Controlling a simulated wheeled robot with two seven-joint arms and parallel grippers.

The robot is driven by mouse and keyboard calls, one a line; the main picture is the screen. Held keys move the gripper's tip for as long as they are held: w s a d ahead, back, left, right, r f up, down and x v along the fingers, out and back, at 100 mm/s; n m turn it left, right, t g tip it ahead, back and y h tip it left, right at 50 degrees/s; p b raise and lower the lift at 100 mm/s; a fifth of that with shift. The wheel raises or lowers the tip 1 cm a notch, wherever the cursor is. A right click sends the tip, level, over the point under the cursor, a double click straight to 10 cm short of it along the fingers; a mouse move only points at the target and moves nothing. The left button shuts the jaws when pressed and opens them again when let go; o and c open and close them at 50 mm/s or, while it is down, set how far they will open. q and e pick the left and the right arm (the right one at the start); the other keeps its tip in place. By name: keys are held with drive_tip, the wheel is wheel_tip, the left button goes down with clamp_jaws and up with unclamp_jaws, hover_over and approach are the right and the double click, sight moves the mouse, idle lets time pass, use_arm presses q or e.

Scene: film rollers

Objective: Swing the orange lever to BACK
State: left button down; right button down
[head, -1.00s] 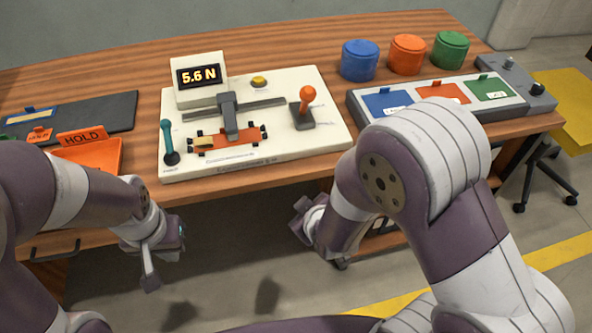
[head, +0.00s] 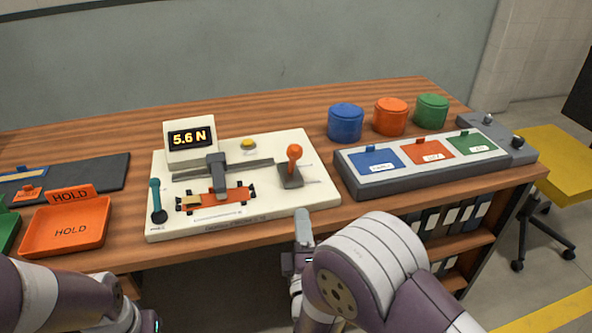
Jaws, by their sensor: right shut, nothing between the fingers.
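The orange lever (head: 294,158) stands on a dark grey base at the right side of the cream test panel (head: 322,196). It stands roughly upright, and no gripper touches it. The lettering by it is too small to read. My right gripper (head: 302,224) is shut and empty at the table's front edge, in front of and below the lever, clear of it. My left arm shows at the bottom left, with its gripper out of the picture.
The panel also has a 5.6 N display (head: 189,138), a teal lever (head: 157,202), a yellow button (head: 248,143) and a clamped orange roller piece (head: 227,194). An orange HOLD tray (head: 66,229) is at left. Blue, orange and green canisters (head: 390,117) stand behind a grey tray block (head: 400,187).

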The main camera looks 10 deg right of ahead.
sight(292, 152)
drive_tip(key=b+x, duration=0.1)
drive_tip(key=x, duration=1.1)
drive_tip(key=shift+w+d+r, duration=0.1)
drive_tip(key=shift+w, duration=0.25)
drive_tip(key=shift+r, duration=0.1)
drive_tip(key=shift+w+r+p, duration=0.1)
drive_tip(key=shift+r+p, duration=0.05)
drive_tip(key=shift+p, duration=0.3)
drive_tip(key=w+r+g+p, duration=0.1)
drive_tip(key=r+g+p, duration=0.1)
drive_tip(key=p, duration=0.3)
drive_tip(key=w+r+g+y+p, duration=0.1)
drive_tip(key=w+r+g+p, duration=0.1)
drive_tip(key=p, duration=0.4)
drive_tip(key=shift+w+n, duration=0.15)
drive_tip(key=shift+n, duration=0.15)
drive_tip(key=w+g+p, duration=0.4)
drive_tip(key=w+p, duration=0.2)
drive_tip(key=p, duration=0.7)
drive_tip(key=shift+w+a+n+g, duration=0.2)
drive_tip(key=shift+w+n+g, duration=0.1)
drive_tip(key=shift+w+g, duration=0.1)
